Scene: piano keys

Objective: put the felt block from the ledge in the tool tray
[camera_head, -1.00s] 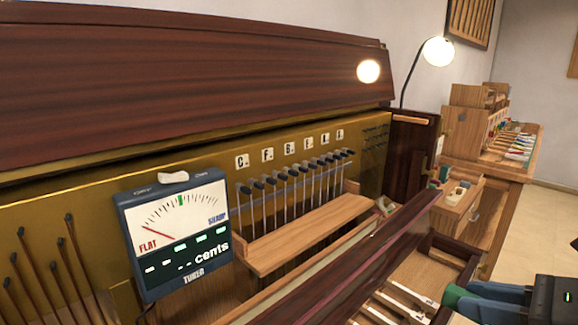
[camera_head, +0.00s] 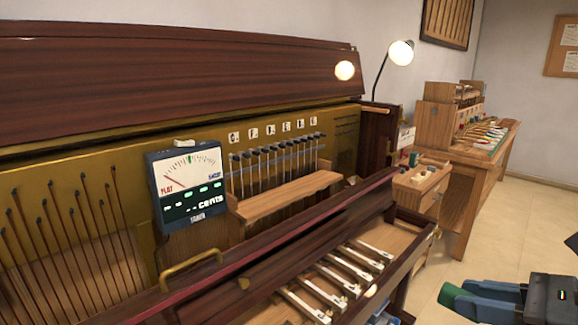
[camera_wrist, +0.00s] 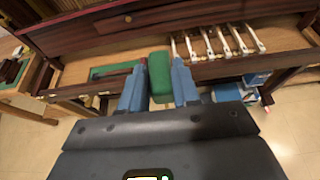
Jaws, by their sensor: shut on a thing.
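The green felt block (camera_wrist: 159,75) is held between the two blue fingers of my gripper (camera_wrist: 158,82) in the wrist view. In the head view my gripper (camera_head: 478,298) is at the lower right, and the block's green end (camera_head: 451,294) shows at its tip, out over the floor in front of the piano. The wooden ledge (camera_head: 285,195) under the row of hammers looks bare. A small wooden tray (camera_head: 422,182) with several small items stands beyond the piano's right end. I cannot tell for sure that it is the tool tray.
The open piano case has a dark front rail (camera_head: 260,255) and several white-tipped keys (camera_head: 330,280). A tuner (camera_head: 190,187) stands left of the ledge. A workbench (camera_head: 480,160) with coloured tools is at the back right. The floor (camera_head: 520,220) at right is clear.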

